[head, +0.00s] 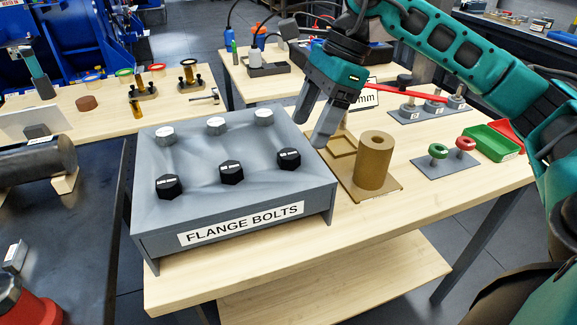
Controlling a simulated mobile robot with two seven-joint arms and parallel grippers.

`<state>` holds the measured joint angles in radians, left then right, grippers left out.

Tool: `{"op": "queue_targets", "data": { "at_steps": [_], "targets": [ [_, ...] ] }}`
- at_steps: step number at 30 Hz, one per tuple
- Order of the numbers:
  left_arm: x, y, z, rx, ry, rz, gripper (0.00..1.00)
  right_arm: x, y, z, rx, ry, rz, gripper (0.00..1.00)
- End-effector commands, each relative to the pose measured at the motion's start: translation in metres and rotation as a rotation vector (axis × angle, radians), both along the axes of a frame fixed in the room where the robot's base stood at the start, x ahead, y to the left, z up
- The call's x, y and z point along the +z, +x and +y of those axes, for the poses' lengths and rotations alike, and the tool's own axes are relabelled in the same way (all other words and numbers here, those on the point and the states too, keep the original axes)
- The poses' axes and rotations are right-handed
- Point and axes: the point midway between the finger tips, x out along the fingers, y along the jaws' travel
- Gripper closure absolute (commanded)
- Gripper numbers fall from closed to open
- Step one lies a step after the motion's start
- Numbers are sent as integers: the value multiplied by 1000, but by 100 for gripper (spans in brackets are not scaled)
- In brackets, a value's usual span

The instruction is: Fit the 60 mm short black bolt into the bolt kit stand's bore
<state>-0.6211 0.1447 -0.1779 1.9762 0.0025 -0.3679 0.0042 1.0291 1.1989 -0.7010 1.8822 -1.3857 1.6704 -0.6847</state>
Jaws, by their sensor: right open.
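The grey FLANGE BOLTS stand (150,225) sits on the front table. Its top holds three black hex heads in the front row: left (169,187), middle (231,172) and right (289,159). Their small labels are too small to read surely, so I cannot tell which is the 60 mm bolt. Three silver hex heads, one of them the middle silver head (216,125), form the back row. A brown upright cylinder (373,165) with an open bore on top stands to the right. My right gripper (314,120) is open and empty, above the stand's back right edge. My left gripper is not in view.
A brown tray (341,144) is beside the cylinder, partly hidden by my gripper. A grey plate (445,163) with green and red rings and a green bin (490,142) lie further right. The table's front right is clear.

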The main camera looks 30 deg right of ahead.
Motion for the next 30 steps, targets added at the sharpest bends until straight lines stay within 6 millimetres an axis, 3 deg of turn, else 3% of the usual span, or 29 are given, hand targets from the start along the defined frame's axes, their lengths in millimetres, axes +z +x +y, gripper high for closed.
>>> {"op": "queue_targets", "data": {
  "at_steps": [12, 21, 30],
  "targets": [
    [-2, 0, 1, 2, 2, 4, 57, -42, 8, 28, 2, 3, 2, 31],
    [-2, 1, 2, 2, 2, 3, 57, -46, 9, 30, 1, 2, -1, 31],
    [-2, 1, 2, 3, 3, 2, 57, -45, 9, 30, 1, 2, -1, 60]
  ]
}}
